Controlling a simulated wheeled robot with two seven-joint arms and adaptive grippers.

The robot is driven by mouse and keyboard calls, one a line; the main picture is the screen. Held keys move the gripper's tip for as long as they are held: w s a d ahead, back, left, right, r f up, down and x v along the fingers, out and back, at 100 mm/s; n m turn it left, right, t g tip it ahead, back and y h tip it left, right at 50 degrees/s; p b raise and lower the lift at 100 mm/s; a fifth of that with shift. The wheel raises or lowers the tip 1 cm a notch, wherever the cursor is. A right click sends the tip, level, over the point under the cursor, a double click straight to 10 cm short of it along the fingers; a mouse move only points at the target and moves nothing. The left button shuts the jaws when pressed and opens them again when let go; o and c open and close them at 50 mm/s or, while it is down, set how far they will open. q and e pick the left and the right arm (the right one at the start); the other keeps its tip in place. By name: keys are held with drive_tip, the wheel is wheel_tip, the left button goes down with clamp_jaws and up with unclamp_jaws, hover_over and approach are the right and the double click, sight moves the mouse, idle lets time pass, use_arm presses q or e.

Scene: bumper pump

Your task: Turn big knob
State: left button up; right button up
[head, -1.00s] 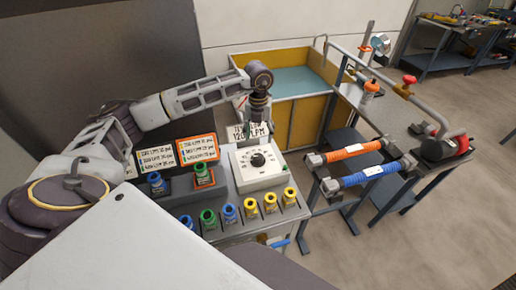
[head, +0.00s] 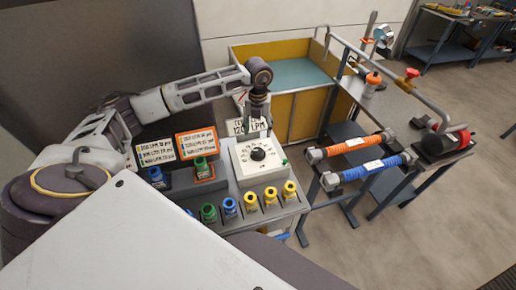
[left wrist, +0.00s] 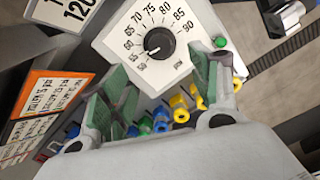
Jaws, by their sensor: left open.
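The big knob (head: 258,154) is a round black dial on a white square panel (head: 244,170) with a printed number scale. In the left wrist view the knob (left wrist: 158,41) lies beyond the fingertips, with numbers from 50 to 90 around it. My left gripper (head: 258,118) hangs just behind the panel in the head view, in front of a white LPM sign. In the left wrist view its green-padded fingers (left wrist: 164,88) are spread apart with nothing between them. They look apart from the knob. My right gripper is not in view.
A green button (head: 284,162) sits at the panel's right. Yellow, blue and green fittings (head: 250,201) stand along the console front. Label cards (head: 196,143) stand at left. Orange and blue hoses (head: 366,171) lie on a rack to the right. A yellow-walled bin (head: 308,118) stands behind.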

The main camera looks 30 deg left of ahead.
sight(258, 150)
use_arm(q)
wheel_tip(258, 150, down, 10)
drive_tip(key=shift+r+p, duration=0.1)
drive_tip(key=shift+p, duration=0.85)
drive_tip(key=shift+f, duration=1)
drive_tip(key=c, duration=0.9)
drive_tip(key=shift+c, duration=0.6)
